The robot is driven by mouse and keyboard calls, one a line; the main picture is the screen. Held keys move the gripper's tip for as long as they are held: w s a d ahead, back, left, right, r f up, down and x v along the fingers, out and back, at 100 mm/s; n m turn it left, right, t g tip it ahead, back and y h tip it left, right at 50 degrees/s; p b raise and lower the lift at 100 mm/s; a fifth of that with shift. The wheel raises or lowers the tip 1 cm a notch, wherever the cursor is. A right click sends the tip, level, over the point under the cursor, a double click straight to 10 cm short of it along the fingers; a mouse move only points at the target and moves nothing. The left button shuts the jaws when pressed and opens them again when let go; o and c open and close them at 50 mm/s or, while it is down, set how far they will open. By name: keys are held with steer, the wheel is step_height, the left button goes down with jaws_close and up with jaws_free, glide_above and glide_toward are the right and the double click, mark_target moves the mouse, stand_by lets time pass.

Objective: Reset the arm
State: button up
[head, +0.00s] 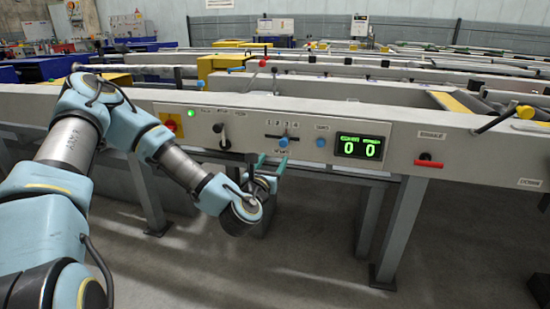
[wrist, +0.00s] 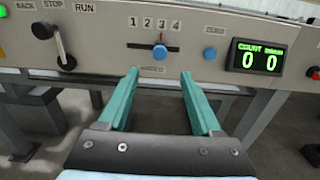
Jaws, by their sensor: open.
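My arm reaches from the left of the head view to the front of the runout table (head: 402,150). My gripper (head: 271,160) has two teal fingers. In the wrist view my gripper (wrist: 160,75) is open and empty, its fingers spread apart just below the blue knob of the slider (wrist: 159,52) on the panel. The slider's blue knob is at about the 3 of the scale 1 to 4. The gap between the fingertips and the panel is hard to judge.
A black lever (wrist: 55,42) is beside BACK, STOP and RUN marks. A blue ZERO button (wrist: 210,54) and a counter (wrist: 256,60) reading 0 0 are to the right. A red handle (head: 429,164) sticks out further right. Table legs (head: 398,232) stand on open floor.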

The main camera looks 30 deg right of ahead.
stand_by(0.5)
steer(key=a+f+m+g+y, duration=0.2)
steer(key=a+f+m+g, duration=0.3)
steer(key=m, duration=0.4)
steer(key=a+f+m+g+y, duration=0.2)
steer(key=a+m, duration=0.4)
steer(key=m, duration=0.3)
steer(key=a+r+m+g+y, duration=0.25)
steer(key=a+m+y, duration=0.4)
steer(key=a, duration=1.05)
steer(key=s+a+r+m+g+y, duration=0.2)
steer(key=s+a+r+m, duration=0.2)
steer(key=s+a+r, duration=0.5)
step_height(320, 180, up, 19)
steer(key=w+a+p, duration=0.1)
steer(key=p, duration=1.9)
steer(key=shift+f, duration=0.2)
